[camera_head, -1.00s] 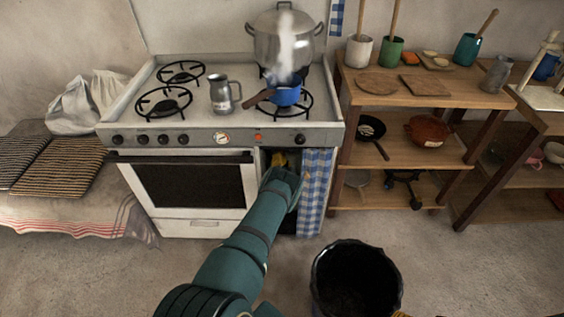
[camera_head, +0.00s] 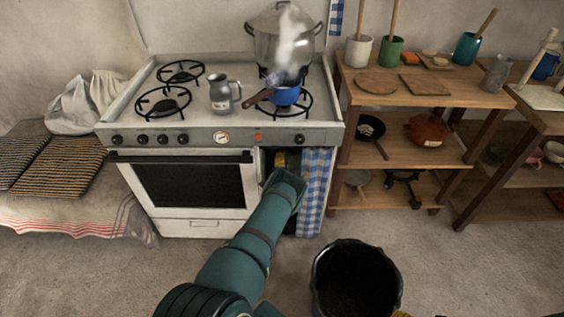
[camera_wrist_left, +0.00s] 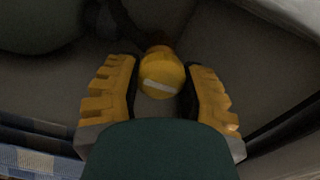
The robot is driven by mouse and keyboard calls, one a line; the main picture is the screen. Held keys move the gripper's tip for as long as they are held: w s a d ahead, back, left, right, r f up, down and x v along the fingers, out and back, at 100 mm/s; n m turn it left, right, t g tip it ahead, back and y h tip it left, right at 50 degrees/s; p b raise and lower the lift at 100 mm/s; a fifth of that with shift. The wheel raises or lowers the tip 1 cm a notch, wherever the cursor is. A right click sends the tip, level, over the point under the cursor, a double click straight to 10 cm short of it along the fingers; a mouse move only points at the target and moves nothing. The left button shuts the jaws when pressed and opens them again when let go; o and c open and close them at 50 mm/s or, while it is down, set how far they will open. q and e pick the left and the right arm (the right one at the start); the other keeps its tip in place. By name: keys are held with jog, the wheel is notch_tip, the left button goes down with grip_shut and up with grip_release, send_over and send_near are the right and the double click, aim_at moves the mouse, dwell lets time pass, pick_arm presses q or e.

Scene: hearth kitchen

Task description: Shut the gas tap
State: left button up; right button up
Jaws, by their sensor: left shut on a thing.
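The gas tap (camera_wrist_left: 160,75) is a round yellow knob with a white bar mark, seen in the left wrist view. The bar lies nearly crosswise, slightly tilted. My left gripper (camera_wrist_left: 161,88) has its yellow fingers on both sides of the knob and is shut on it. In the head view my left arm reaches into the dark opening (camera_head: 268,165) under the stove's right side, and the wrist hides most of the tap area. A small yellow bit at the bottom edge may be my right gripper (camera_head: 399,313); its jaws are not visible.
A blue checked curtain (camera_head: 315,190) hangs right of my wrist. The stove (camera_head: 190,197) bears a steaming large pot (camera_head: 283,48), a blue pan (camera_head: 286,95) and a metal jug (camera_head: 221,95). A black bucket (camera_head: 335,257) stands on the floor, right of my arm.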

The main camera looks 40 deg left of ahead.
pick_arm(q)
jog(key=shift+r, duration=0.1)
jog(key=o, duration=1.2)
jog(key=v, duration=1.2)
